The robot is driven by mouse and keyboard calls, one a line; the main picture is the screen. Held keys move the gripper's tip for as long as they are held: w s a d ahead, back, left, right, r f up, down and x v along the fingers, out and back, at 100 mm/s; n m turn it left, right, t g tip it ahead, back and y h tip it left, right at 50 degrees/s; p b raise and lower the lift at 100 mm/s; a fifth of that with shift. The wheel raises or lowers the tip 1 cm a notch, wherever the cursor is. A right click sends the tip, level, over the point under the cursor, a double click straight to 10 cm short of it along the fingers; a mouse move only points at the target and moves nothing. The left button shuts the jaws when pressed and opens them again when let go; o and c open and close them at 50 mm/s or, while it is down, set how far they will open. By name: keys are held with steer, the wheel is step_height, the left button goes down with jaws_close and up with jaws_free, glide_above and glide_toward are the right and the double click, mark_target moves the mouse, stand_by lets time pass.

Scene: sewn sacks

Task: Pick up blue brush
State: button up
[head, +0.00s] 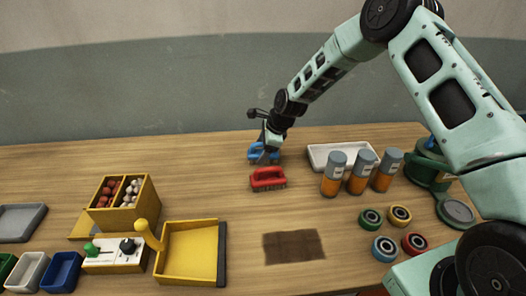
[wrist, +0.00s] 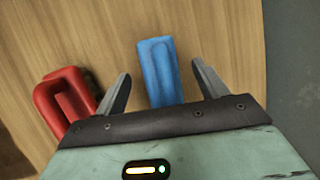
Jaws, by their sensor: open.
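The blue brush (head: 256,153) lies on the wooden table near its back edge, partly hidden by my gripper in the head view. In the wrist view the blue brush (wrist: 159,70) lies between the two open fingers, with its near end hidden by the gripper body. My gripper (head: 266,151) is over the brush in the head view. In the wrist view my gripper (wrist: 161,80) is open, with a gap between each finger and the brush. I cannot tell how far the fingertips are above the table.
A red brush (head: 268,179) lies just in front, and in the wrist view it (wrist: 66,102) is close to the left finger. A white tray (head: 318,156) and several orange-grey bottles (head: 359,173) stand to the right. A brown patch (head: 293,246) lies in front.

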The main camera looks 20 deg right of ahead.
steer(key=shift+w+a+f, duration=0.2)
steer(key=shift+f, duration=0.35)
steer(key=c, duration=1.1)
steer(key=shift+c, duration=0.2)
step_height(320, 180, up, 10)
steer(key=b, duration=0.3)
steer(key=shift+o, duration=0.8)
